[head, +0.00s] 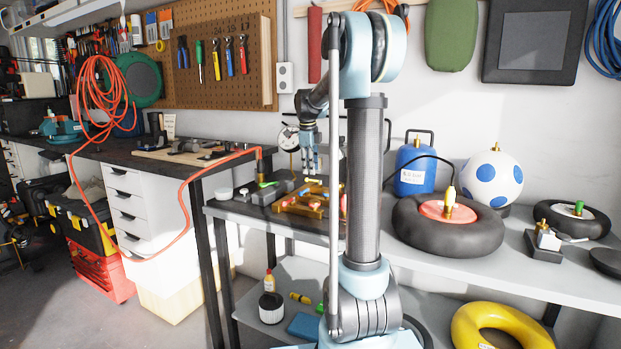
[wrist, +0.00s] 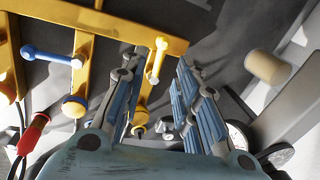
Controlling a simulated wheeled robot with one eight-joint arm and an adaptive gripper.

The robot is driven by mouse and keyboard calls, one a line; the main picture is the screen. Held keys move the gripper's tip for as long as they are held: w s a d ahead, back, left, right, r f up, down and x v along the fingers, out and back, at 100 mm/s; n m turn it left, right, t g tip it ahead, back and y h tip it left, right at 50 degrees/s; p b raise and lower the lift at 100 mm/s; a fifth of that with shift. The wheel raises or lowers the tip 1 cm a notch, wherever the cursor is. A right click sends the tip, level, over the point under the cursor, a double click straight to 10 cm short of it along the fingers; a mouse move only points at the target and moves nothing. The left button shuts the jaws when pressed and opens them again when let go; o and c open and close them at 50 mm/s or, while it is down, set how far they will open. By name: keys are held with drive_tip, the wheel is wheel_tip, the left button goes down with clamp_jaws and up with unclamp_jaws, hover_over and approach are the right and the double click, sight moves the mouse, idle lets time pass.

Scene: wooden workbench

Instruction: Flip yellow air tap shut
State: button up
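A yellow-brass air manifold (head: 305,203) sits on the grey bench below my gripper. In the wrist view its yellow pipes (wrist: 110,14) fill the upper left. A pale yellow tap lever (wrist: 157,60) lies roughly along its branch pipe, between my fingers in the picture. A blue tap lever (wrist: 50,55) sits across another branch to the left. My gripper (head: 310,170) points down above the manifold. In the wrist view my gripper (wrist: 158,66) has its two fingers apart, with a gap around the pale lever. I cannot tell whether either finger touches it.
A red-handled connector (wrist: 35,130) on a black hose is at the lower left of the wrist view. A dial gauge (head: 288,139) stands behind the manifold. A tan cylinder (wrist: 267,67) lies to the right. A black tyre (head: 450,235) with a red hub is farther right on the bench.

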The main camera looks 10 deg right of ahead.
drive_tip(key=shift+w+d+f, duration=0.1)
drive_tip(key=shift+w+f, duration=0.1)
drive_tip(key=shift+f, duration=0.85)
drive_tip(key=shift+w+d+f, duration=0.1)
drive_tip(key=shift+w+f, duration=0.05)
drive_tip(key=shift+f, duration=0.85)
clamp_jaws()
